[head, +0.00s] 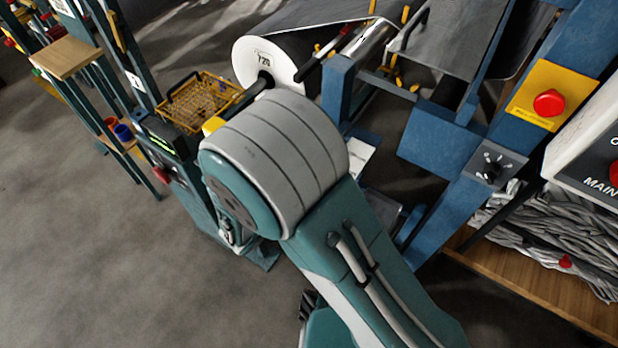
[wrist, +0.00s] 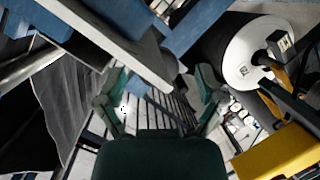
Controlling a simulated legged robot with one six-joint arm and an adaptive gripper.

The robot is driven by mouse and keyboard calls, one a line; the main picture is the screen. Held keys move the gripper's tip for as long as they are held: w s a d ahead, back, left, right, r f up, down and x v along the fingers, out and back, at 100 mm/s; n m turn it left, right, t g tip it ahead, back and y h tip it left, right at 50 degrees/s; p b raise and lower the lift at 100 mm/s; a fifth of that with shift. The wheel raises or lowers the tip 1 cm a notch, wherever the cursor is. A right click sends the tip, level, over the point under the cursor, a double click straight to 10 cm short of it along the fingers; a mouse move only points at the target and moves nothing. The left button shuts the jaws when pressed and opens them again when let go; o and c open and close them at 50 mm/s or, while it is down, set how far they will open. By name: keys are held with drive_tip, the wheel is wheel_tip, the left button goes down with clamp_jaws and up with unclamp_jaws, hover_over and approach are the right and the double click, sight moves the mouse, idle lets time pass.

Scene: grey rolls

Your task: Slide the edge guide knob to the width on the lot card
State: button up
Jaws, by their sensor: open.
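In the wrist view my gripper (wrist: 160,101) is open, with its two green fingers apart and nothing seen between them. In the head view my own arm hides it. A grey film roll (head: 290,47) with a white end face carries a label (head: 263,58) that seems to read 720. The roll also shows at the upper right of the wrist view (wrist: 243,62). I cannot make out for sure an edge guide knob or a lot card. A white sheet (head: 361,153) shows beside the arm, its print unreadable.
A blue machine frame (head: 450,143) bears a rotary dial (head: 490,167) and a red button (head: 549,102) on a yellow plate. A yellow wire basket (head: 203,103) stands left of the roll. Wooden shelf (head: 67,57) at the far left. The floor at lower left is clear.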

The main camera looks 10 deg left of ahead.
drive_tip(key=shift+x, duration=0.9)
clamp_jaws()
drive_tip(key=shift+s+a, duration=0.2)
drive_tip(key=shift+s, duration=0.45)
unclamp_jaws()
drive_tip(key=shift+a, duration=0.1)
drive_tip(key=v, duration=1.2)
drive_tip(key=shift+w, duration=0.1)
